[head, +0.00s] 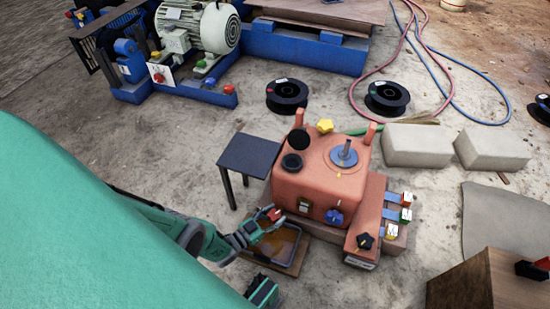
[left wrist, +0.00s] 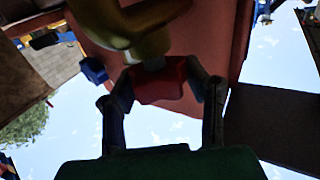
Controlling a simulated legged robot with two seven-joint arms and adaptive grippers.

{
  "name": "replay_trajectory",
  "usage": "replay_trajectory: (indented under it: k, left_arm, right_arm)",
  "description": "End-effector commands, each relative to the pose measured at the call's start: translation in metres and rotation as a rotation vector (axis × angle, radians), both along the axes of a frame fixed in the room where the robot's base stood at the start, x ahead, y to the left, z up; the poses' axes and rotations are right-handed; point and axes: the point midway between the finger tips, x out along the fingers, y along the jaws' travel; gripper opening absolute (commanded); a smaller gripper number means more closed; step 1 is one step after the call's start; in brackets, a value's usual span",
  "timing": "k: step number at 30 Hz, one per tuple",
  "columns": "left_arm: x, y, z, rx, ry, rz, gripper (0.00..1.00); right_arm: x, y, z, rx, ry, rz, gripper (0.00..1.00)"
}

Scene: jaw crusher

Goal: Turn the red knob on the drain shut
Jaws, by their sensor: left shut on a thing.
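The red knob (head: 272,213) is low on the near left side of the orange-red machine housing (head: 325,160), above a shallow tray (head: 292,267). My left gripper (head: 265,219) reaches in from the left and is shut on the knob. In the left wrist view the red knob (left wrist: 160,82) sits between the two fingers of my left gripper (left wrist: 163,88). A brass-coloured drain fitting (left wrist: 120,25) is right beyond it and covers part of the housing.
A small dark table (head: 249,155) stands left of the housing. Pale blocks (head: 416,145) and a wooden box (head: 485,280) lie farther right. Concrete floor is open at the lower middle.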

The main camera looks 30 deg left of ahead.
Motion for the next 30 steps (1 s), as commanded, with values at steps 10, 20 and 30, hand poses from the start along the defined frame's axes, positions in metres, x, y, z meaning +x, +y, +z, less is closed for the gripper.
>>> replay_trajectory:
  k: [10, 20, 30]
  left_arm:
    - [-0.001, 0.000, -0.001, 0.000, 0.003, 0.002, 0.63]
    - [-0.008, 0.003, -0.002, -0.001, 0.004, 0.001, 0.63]
    - [-0.065, 0.021, -0.002, 0.000, 0.007, 0.002, 0.63]
  right_arm:
    - [0.000, 0.000, 0.000, 0.000, 0.000, 0.000, 0.40]
    - [-0.001, 0.000, 0.000, 0.000, -0.002, 0.000, 0.40]
    - [-0.001, 0.000, 0.000, 0.000, -0.002, 0.000, 0.40]
